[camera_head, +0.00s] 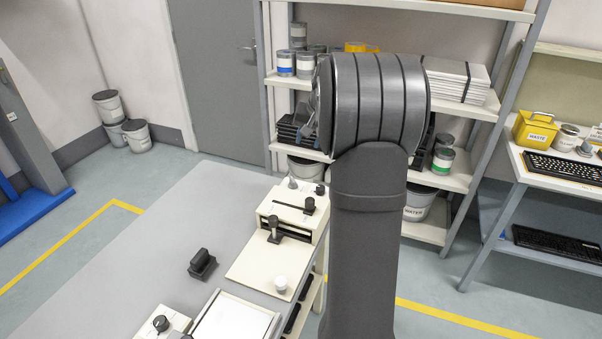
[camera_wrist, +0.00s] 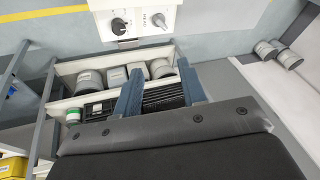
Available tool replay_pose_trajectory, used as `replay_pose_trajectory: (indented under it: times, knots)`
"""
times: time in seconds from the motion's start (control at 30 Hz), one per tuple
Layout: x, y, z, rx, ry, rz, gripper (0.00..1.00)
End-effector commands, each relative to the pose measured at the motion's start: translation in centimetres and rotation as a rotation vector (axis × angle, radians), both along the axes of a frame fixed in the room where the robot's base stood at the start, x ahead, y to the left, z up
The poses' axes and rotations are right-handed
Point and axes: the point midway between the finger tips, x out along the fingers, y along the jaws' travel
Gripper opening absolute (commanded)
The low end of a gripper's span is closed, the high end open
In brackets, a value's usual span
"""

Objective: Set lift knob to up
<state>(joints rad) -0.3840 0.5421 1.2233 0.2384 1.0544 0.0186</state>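In the wrist view, a white panel at the top carries a black knob (camera_wrist: 118,27) on a marked dial and a grey knob (camera_wrist: 158,20). I cannot read which one is the lift knob or how it is set. My gripper (camera_wrist: 160,67) is open and empty, its two blue-grey fingers apart, with the panel beyond their tips. In the head view, a cream machine (camera_head: 290,212) on the table bears a grey knob (camera_head: 292,183) and black-handled parts. Another black knob (camera_head: 160,323) sits on a white box at the bottom. My gripper is mostly hidden behind my arm there.
Behind stands a shelf (camera_head: 455,181) with cans and stacked paper.

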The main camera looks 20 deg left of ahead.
Motion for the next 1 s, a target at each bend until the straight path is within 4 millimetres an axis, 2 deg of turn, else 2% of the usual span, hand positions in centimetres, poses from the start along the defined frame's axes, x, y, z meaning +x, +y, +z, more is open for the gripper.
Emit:
replay_pose_trajectory:
  times: [0.2,0.33,0.57,1.0]
  knots:
    - [0.0,1.7,-2.8,-0.116,-0.141,0.341,0.34]
    - [0.1,2.2,-3.5,-0.153,-0.187,0.447,0.34]
    - [0.6,2.8,-5.5,-0.163,-0.196,0.476,0.34]
    - [3.1,5.4,-14.2,-0.162,-0.196,0.474,0.34]
